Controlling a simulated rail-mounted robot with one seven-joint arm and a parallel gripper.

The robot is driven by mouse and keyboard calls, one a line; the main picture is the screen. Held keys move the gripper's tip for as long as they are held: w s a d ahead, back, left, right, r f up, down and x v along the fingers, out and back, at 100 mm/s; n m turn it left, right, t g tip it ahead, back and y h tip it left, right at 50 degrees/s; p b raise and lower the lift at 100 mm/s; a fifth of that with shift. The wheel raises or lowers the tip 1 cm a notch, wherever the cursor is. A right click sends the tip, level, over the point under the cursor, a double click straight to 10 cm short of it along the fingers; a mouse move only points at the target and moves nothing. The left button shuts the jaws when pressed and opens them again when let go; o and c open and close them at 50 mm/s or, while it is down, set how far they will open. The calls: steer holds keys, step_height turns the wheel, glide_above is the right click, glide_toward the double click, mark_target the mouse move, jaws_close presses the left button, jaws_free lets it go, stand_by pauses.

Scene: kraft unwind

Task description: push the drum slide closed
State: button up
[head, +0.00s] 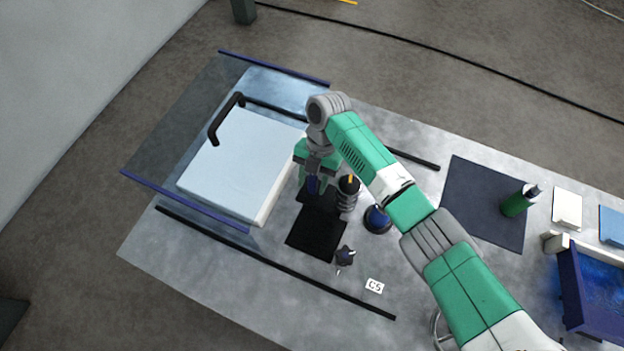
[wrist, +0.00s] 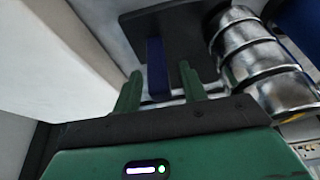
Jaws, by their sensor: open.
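A large white block (head: 240,165) with a black bar handle (head: 226,118) on top sits between two black rails on the grey table. It looks like the drum slide, though nothing labels it. In the wrist view its pale side (wrist: 60,60) fills the left. My gripper (head: 313,190) points down just right of the block's right side. Its green fingers (wrist: 160,80) are apart. A narrow dark blue upright strip (wrist: 156,52) shows between or just beyond them, before a black plate (wrist: 175,25). I cannot tell whether the fingers touch the strip or block.
A silver ribbed cylinder (wrist: 250,60) stands close right of my fingers. A black rail (head: 280,264) runs along the front. A green bottle (head: 520,201) stands farther right.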

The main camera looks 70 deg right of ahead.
mark_target(326, 199)
steer(key=shift+a+f+b, duration=0.2)
steer(key=shift+f+b, duration=0.25)
steer(key=shift+f, duration=0.1)
steer(key=shift+c, duration=0.2)
jaws_close()
steer(key=shift+s+r+p, duration=0.25)
steer(key=shift+p, duration=0.4)
steer(key=s+p, duration=0.1)
steer(key=s, duration=0.1)
steer(key=s+p, duration=0.1)
steer(key=shift+s+a+f, duration=0.1)
steer(key=shift+s+a, duration=0.1)
steer(key=shift+s, duration=0.2)
steer(key=shift+w+f, duration=0.1)
steer(key=shift+w, duration=0.05)
steer(key=shift+o, duration=0.2)
jaws_free()
